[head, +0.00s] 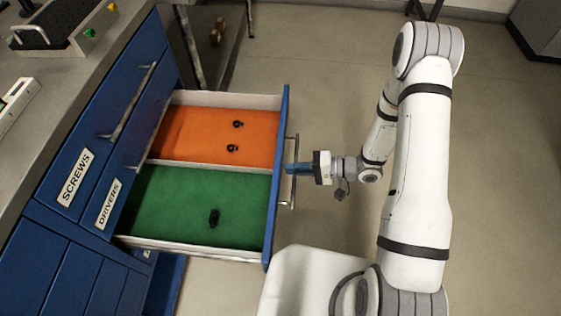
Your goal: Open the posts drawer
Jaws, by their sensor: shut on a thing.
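A drawer (285,120) stands pulled out from the blue cabinet in the head view, below the drawers marked SCREWS and DRIVERS. Its front faces away from the camera, so no label on it can be read. Inside are an orange compartment (190,135) with two small black parts (235,136) and a green compartment (170,205) with one black part (214,217). My gripper (291,169) is shut on the drawer's bar handle (292,193), outside the drawer front.
The screws drawer (105,125) and the drivers drawer (133,170) are shut. The bench top (60,75) holds a black perforated plate (45,25) at the upper left. The floor (320,90) beyond the open drawer is clear.

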